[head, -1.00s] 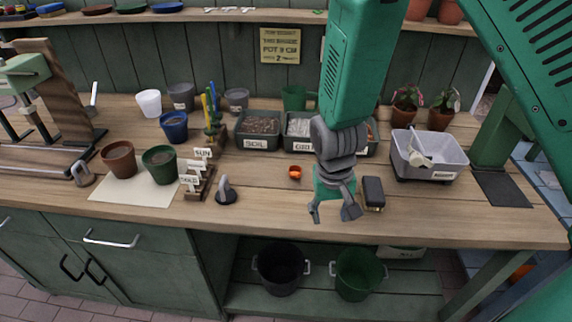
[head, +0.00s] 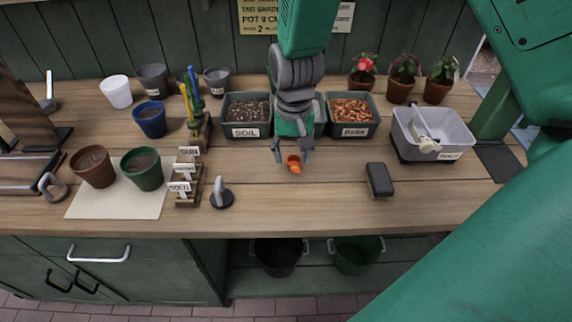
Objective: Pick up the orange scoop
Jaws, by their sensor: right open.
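The small orange scoop (head: 294,164) lies on the wooden bench top (head: 330,215), in front of the dark green bins. My right gripper (head: 292,157) comes down from above, with its fingers spread on either side of the scoop. The gripper is open and holds nothing. I cannot tell whether a fingertip touches the scoop. The gripper and wrist hide part of the middle bin behind. My left gripper is not in view.
The soil bin (head: 247,115) and bark bin (head: 352,115) stand just behind. A dark brush-like block (head: 379,180) lies to the right, near a grey tub (head: 432,133). A label rack (head: 187,180) and a dark round-based tool (head: 221,195) stand left. The front bench middle is clear.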

